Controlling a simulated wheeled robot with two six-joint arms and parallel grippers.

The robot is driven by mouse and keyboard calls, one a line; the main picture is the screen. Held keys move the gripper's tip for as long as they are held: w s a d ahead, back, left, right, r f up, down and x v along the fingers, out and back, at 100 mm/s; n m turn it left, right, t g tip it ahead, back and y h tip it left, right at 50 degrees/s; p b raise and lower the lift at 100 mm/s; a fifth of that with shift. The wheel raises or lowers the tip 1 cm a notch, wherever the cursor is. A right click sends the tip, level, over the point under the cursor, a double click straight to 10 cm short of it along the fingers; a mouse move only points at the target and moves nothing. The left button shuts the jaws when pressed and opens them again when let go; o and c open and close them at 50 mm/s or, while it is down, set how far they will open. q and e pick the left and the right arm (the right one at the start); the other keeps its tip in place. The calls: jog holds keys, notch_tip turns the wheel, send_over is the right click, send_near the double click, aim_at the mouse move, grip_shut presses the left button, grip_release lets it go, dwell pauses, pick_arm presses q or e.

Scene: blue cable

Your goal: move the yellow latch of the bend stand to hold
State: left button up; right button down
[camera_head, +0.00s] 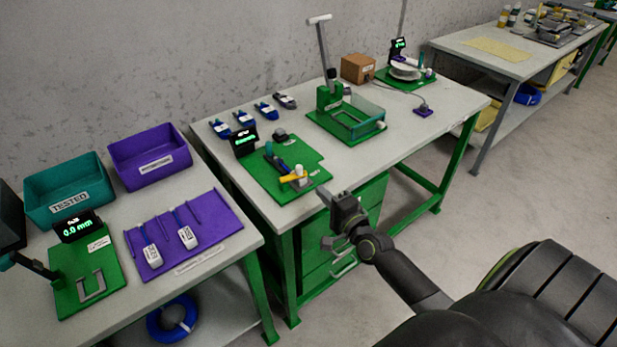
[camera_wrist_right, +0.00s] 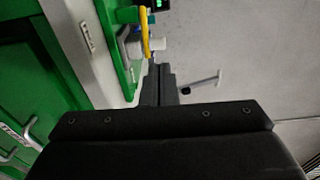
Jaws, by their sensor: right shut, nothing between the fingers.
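The bend stand (camera_head: 262,176) is a green plate with a small display, near the front left corner of the middle table. Its yellow latch (camera_head: 293,178) lies roughly crosswise beside a white knob (camera_head: 299,170) at the plate's front edge. In the right wrist view the yellow latch (camera_wrist_right: 145,34) shows just beyond the fingertips, left of the white knob. My right gripper (camera_head: 329,197) is shut and empty, in front of the table edge, to the right of the latch and apart from it; its fingers also show in the wrist view (camera_wrist_right: 158,72).
Several blue and grey tools (camera_head: 243,118) lie behind the bend stand. A green fixture with a tall lever (camera_head: 324,50) stands to its right. Green drawers (camera_head: 340,235) are under the table. The left table holds a teal bin (camera_head: 68,190) and a purple bin (camera_head: 150,160).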

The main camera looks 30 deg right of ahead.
aim_at(301, 171)
jog(key=w+b, duration=0.1)
jog(key=w, duration=0.6)
jog(key=shift+w, duration=0.35)
